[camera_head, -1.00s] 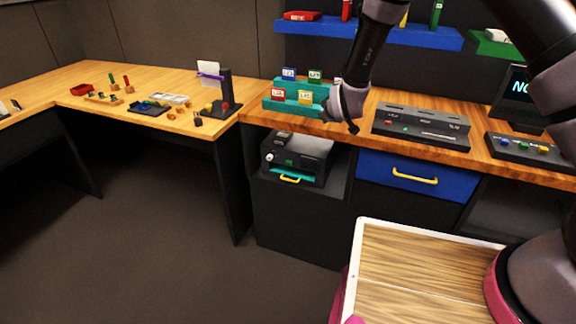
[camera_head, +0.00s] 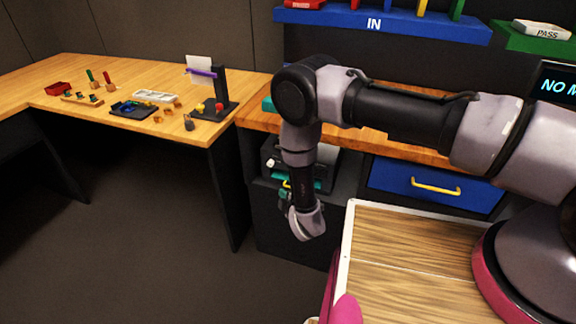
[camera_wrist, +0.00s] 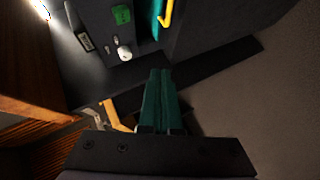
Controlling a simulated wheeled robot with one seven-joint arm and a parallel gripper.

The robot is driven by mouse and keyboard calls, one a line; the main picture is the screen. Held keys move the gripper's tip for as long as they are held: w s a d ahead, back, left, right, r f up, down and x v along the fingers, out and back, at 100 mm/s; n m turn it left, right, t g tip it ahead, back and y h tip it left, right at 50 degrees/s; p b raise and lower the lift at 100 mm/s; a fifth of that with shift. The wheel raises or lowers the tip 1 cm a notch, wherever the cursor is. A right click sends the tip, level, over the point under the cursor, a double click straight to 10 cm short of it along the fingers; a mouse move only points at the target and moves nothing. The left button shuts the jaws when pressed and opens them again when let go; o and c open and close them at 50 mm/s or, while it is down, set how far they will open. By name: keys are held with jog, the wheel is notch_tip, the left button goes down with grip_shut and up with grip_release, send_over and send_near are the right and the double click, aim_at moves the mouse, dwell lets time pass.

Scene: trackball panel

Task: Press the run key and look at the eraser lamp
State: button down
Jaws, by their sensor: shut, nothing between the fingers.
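A black machine (camera_head: 325,172) sits in the recess under the counter, mostly behind my arm. In the wrist view its dark face carries a green square key (camera_wrist: 122,14), a white round knob (camera_wrist: 124,52) and a small label (camera_wrist: 85,41) too small to read. I cannot tell whether the green key is the run key, and I cannot make out the eraser lamp. My gripper (camera_wrist: 159,72) is shut and empty, its dark green fingers together and pointing toward the machine. The fingertips appear below and right of the knob, apart from the key. In the head view my wrist partly hides the gripper.
A yellow handle (camera_wrist: 167,14) lies beside a teal strip (camera_wrist: 156,22) on the machine. A blue drawer (camera_head: 400,178) is right of the recess. The wooden counter (camera_head: 258,118) is above. A desk with small items (camera_head: 130,85) stands left, with open floor before it.

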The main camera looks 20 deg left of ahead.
jog(key=shift+w, duration=0.1)
jog(key=w, duration=0.8)
jog(key=shift+w+d, duration=0.3)
jog(key=shift+w, duration=0.15)
dwell(2.0)
jog(key=shift+w, duration=0.3)
jog(key=shift+w+d, duration=0.1)
jog(key=shift+w, duration=0.4)
dwell(0.6)
jog(key=shift+s, duration=0.95)
jog(key=shift+s+a, duration=0.15)
jog(key=shift+s, duration=1.1)
jog(key=shift+s+a, duration=0.15)
jog(key=shift+s, duration=1.1)
